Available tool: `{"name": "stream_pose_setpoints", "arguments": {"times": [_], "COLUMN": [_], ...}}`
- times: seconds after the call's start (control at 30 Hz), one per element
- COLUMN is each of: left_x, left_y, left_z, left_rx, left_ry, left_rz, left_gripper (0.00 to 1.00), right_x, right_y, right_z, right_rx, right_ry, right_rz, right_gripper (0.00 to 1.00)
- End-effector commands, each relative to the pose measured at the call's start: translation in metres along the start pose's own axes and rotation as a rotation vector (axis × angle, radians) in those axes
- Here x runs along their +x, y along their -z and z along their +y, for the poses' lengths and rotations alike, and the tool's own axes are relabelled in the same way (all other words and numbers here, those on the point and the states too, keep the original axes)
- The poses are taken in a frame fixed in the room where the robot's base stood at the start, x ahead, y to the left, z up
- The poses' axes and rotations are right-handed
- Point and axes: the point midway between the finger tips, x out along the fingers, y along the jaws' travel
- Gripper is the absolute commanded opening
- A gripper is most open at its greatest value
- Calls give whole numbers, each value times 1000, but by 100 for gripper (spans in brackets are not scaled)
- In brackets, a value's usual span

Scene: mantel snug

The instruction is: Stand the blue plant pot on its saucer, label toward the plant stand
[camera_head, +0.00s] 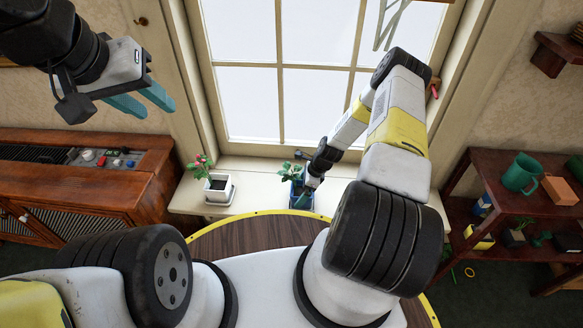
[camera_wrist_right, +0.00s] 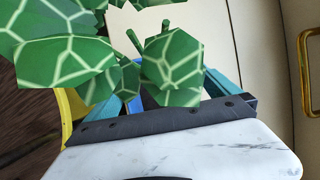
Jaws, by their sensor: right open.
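The blue plant pot (camera_head: 296,200) holds a leafy green plant (camera_head: 291,171) and stands at the window sill (camera_head: 255,178). My right gripper (camera_head: 309,184) is at the pot, partly covering it. In the right wrist view its teal fingers are apart, with green leaves (camera_wrist_right: 173,65) over the gap and a sliver of blue (camera_wrist_right: 135,104) between them. Contact with the pot cannot be told. My left gripper (camera_head: 143,102) is open and empty, high at the left. I cannot make out the pot's label, nor a separate saucer under it.
A white pot (camera_head: 218,189) with a red-flowered plant stands left on the sill. A round dark wooden top with a yellow rim (camera_head: 238,217) lies in front.

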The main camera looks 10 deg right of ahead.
Motion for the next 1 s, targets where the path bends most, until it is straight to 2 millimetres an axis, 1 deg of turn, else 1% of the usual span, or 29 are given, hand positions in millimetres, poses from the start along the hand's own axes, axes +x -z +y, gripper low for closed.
{"name": "stream_pose_setpoints", "arguments": {"times": [0.03,0.1,0.3,0.4,0.57,0.67,0.77,0.8,0.87,0.9,0.97,1.0], "left_x": [0,0,0,0,0,0,0,0,0,0,0,0], "left_y": [0,0,0,0,0,0,0,0,0,0,0,0], "left_z": [0,0,0,0,0,0,0,0,0,0,0,0], "left_rx": [0,0,0,0,0,0,0,0,0,0,0,0], "left_ry": [0,0,0,0,0,0,0,0,0,0,0,0], "left_rz": [0,0,0,0,0,0,0,0,0,0,0,0], "left_gripper": [36,36,36,36,36,36,36,36,36,36,36,36], "right_x": [-12,-28,-70,-85,-100,-117,-154,-173,-206,-229,-261,-282], "right_y": [0,0,0,0,-1,-6,-20,-28,-42,-52,-67,-77], "right_z": [-1,-2,-1,-1,0,-5,-13,-16,-18,-18,-16,-12], "right_rx": [2,0,1,1,-4,-52,-170,-235,-345,-419,-530,-601], "right_ry": [3,3,3,3,1,9,24,31,43,48,57,64], "right_rz": [1,1,1,1,1,13,44,61,89,109,138,157], "right_gripper": [100,100,100,100,100,100,100,100,100,100,100,100]}}
